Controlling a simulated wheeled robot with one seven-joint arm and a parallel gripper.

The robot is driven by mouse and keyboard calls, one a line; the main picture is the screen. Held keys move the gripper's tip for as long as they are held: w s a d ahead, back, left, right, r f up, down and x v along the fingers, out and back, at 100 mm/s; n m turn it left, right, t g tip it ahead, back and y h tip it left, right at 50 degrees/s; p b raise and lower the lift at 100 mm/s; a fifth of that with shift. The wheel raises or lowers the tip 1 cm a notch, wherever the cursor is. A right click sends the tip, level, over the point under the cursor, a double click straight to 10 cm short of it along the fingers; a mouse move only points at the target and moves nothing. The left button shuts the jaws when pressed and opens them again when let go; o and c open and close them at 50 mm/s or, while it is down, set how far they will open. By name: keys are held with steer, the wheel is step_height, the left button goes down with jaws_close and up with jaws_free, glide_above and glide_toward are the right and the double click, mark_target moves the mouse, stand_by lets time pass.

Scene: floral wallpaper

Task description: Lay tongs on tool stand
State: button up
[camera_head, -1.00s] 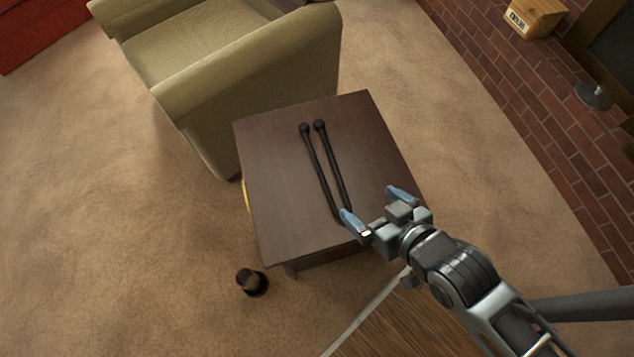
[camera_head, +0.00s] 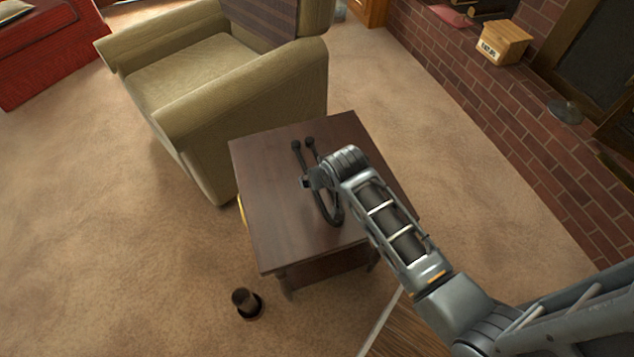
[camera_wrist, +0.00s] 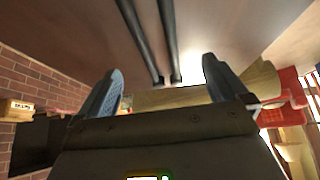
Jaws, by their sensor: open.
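The black tongs (camera_head: 323,208) lie on the dark wooden side table (camera_head: 268,215), their two round-tipped legs pointing to the table's far edge. My arm covers part of them in the head view. In the wrist view the tongs (camera_wrist: 170,40) show as two dark bars running between my open fingers in the picture. My gripper (camera_wrist: 160,78) is open with nothing clamped; whether it touches the tongs cannot be told. In the head view my gripper is low over the table, mostly hidden by my wrist. I cannot tell which thing is the tool stand.
A beige armchair (camera_head: 215,100) stands against the table's far left side. A small dark cylinder (camera_head: 245,302) is on the carpet at front left. A round dark base (camera_head: 566,111) and a wooden box (camera_head: 504,42) are by the brick hearth at right. Open carpet lies between.

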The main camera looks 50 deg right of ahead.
steer(key=x, duration=0.5)
steer(key=shift+w+d+f+b, duration=0.1)
steer(key=shift+d+f+b, duration=0.1)
steer(key=shift+f+b, duration=0.15)
steer(key=c, duration=1.5)
steer(key=shift+c, duration=0.2)
steer(key=shift+r, duration=0.1)
